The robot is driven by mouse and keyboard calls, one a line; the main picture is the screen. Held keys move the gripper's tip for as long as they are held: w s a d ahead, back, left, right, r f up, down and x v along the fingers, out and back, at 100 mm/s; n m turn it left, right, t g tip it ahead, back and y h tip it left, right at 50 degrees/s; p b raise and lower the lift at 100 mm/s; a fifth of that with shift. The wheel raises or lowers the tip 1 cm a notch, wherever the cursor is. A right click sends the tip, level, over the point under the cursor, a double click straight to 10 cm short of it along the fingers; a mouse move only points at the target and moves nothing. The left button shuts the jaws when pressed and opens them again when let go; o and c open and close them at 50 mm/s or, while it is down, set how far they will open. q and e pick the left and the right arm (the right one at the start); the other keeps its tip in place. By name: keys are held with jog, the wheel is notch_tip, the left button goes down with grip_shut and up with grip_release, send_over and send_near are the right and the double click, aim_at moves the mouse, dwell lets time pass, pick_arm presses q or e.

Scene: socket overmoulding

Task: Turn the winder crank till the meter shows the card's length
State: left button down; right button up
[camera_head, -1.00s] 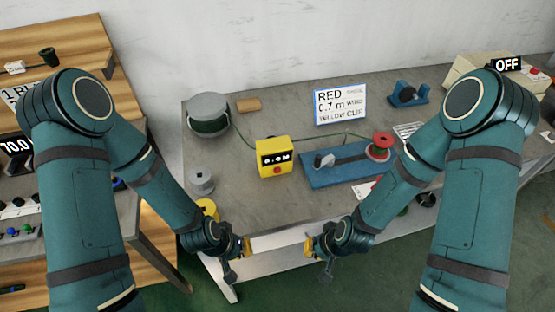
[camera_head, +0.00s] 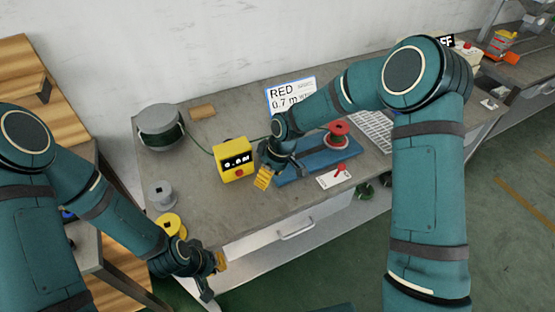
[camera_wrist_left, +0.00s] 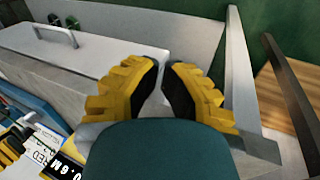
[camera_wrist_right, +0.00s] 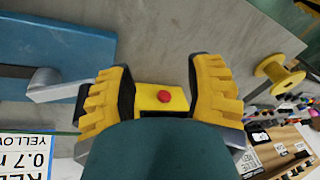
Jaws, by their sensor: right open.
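The card (camera_head: 288,97) stands at the back of the bench and reads RED, 0.7 m. The yellow meter (camera_head: 233,174) has a dark display, which reads about 0.6 M in the left wrist view (camera_wrist_left: 70,170). The blue winder (camera_head: 318,163) carries a red spool (camera_head: 338,134). Its crank is hidden by my arm in the head view; a grey crank arm (camera_wrist_right: 50,88) shows left of the fingers in the right wrist view. My right gripper (camera_head: 263,178) is open and empty, between meter and winder. My left gripper (camera_head: 221,262) is empty, fingers slightly apart, off the bench's front edge.
A grey drum (camera_head: 160,128) of green cable stands at the back left, its line running to the meter. A grey spool (camera_head: 160,194) and a yellow spool (camera_head: 172,226) sit at the left front. A white label with a red piece (camera_head: 338,175) lies before the winder.

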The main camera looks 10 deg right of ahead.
jog(key=w+d+r+n+h, duration=0.35)
jog(key=w+r, duration=0.45)
jog(key=r, duration=0.4)
jog(key=shift+n+y, duration=0.25)
jog(key=shift+n, duration=0.1)
jog(key=f+b, duration=0.1)
jog(key=f, duration=0.8)
jog(key=d+f+b, duration=0.1)
jog(key=f, duration=0.4)
jog(key=shift+s+b, duration=0.15)
jog(key=shift+b, duration=0.2)
jog(key=shift+o, duration=0.3)
jog(key=shift+r, duration=0.1)
grip_shut()
